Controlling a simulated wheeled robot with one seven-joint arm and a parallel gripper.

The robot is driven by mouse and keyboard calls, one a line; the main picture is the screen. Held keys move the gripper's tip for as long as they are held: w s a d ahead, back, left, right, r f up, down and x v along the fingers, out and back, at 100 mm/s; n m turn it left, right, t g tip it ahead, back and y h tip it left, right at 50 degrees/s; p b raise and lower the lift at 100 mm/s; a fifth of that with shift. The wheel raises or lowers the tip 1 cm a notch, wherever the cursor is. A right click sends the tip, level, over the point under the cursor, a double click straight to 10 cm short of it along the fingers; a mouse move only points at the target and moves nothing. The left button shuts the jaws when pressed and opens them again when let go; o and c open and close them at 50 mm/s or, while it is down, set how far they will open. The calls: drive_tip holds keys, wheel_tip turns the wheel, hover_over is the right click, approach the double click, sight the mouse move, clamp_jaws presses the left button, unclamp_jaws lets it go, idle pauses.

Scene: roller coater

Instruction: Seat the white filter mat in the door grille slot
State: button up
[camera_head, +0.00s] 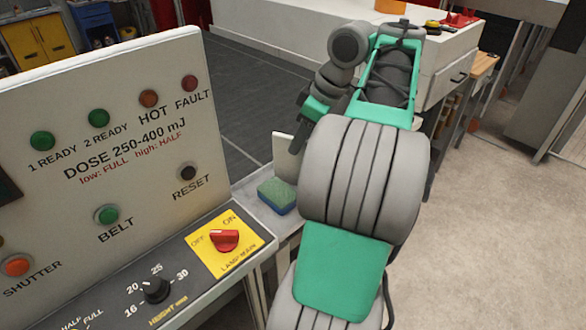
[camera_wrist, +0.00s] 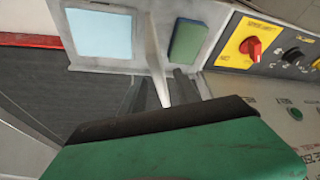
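A thin white upright piece, which looks like the filter mat (camera_head: 284,157), stands behind a green and blue sponge in the head view. In the wrist view the white mat (camera_wrist: 157,62) shows nearly edge-on. My gripper (camera_wrist: 162,90) has its two dark fingers apart, one on each side of the mat's near end, with gaps that seem to show. In the head view my gripper (camera_head: 296,146) is at the mat's right edge, partly hidden by my arm. I cannot make out the door grille slot.
The sponge (camera_head: 277,195) lies on a narrow ledge beside the control panel (camera_head: 120,130); a red lamp switch (camera_head: 225,240) is close by. A pale blue square (camera_wrist: 104,35) lies left of the mat in the wrist view. Open floor (camera_head: 480,230) is at the right.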

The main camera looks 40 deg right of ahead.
drive_tip(key=b, duration=0.3)
hover_over(292, 183)
drive_tip(key=f, duration=0.6)
drive_tip(key=shift+w+d, duration=0.25)
drive_tip(key=shift+w, duration=0.05)
drive_tip(key=shift+f+b, duration=0.35)
drive_tip(key=shift+c, duration=0.5)
clamp_jaws()
